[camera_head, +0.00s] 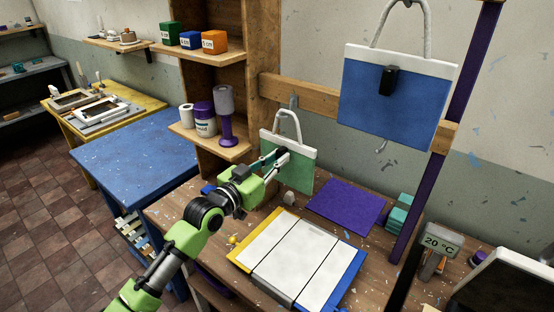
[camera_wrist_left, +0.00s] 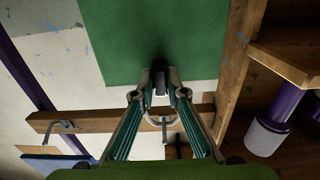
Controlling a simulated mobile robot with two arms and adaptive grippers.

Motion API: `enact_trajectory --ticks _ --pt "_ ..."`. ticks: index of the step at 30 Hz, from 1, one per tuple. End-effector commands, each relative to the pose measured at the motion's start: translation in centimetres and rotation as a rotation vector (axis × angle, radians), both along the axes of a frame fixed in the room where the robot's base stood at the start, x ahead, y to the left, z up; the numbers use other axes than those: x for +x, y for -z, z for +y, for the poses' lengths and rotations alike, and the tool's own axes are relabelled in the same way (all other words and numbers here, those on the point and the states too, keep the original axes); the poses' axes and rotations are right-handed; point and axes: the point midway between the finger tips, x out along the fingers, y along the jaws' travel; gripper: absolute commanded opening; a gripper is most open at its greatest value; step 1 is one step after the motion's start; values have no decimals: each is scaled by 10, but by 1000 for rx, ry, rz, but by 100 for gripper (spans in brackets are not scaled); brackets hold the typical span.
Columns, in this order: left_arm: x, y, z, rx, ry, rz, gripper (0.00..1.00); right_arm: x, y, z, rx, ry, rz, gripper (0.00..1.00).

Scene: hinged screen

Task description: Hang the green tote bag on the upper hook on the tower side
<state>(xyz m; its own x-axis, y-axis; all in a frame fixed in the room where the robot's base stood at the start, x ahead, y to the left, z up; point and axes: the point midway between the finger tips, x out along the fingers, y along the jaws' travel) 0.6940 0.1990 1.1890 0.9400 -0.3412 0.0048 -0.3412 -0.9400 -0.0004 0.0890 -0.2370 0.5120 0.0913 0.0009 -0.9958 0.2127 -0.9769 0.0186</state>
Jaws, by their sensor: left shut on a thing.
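The green tote bag (camera_head: 300,178) hangs upright by the wooden rail, with a white top band and a light handle loop. My left gripper (camera_head: 282,158) is at its front. In the left wrist view the gripper (camera_wrist_left: 160,85) is shut on a dark grip block (camera_wrist_left: 159,78) on the bag's green face (camera_wrist_left: 150,35). A grey hook (camera_head: 294,102) is on the rail close to the handle's top. In the wrist view this hook (camera_wrist_left: 172,132) shows beside the pale handle loop (camera_wrist_left: 150,120). Whether the loop is over the hook I cannot tell. My right gripper is out of view.
A blue tote bag (camera_head: 365,105) hangs at the right, near a purple post (camera_head: 465,75). The wooden shelf tower (camera_head: 262,45) stands left of the green bag. A purple mat (camera_head: 346,205) and a white panelled board (camera_head: 295,262) lie on the bench below.

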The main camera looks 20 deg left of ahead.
Motion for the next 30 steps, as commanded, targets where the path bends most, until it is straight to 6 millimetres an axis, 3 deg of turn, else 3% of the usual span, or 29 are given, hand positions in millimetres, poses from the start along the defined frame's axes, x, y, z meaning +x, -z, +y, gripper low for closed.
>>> enact_trajectory --ticks 30 --pt "-28 -15 10 0 0 0 0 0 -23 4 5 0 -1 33"
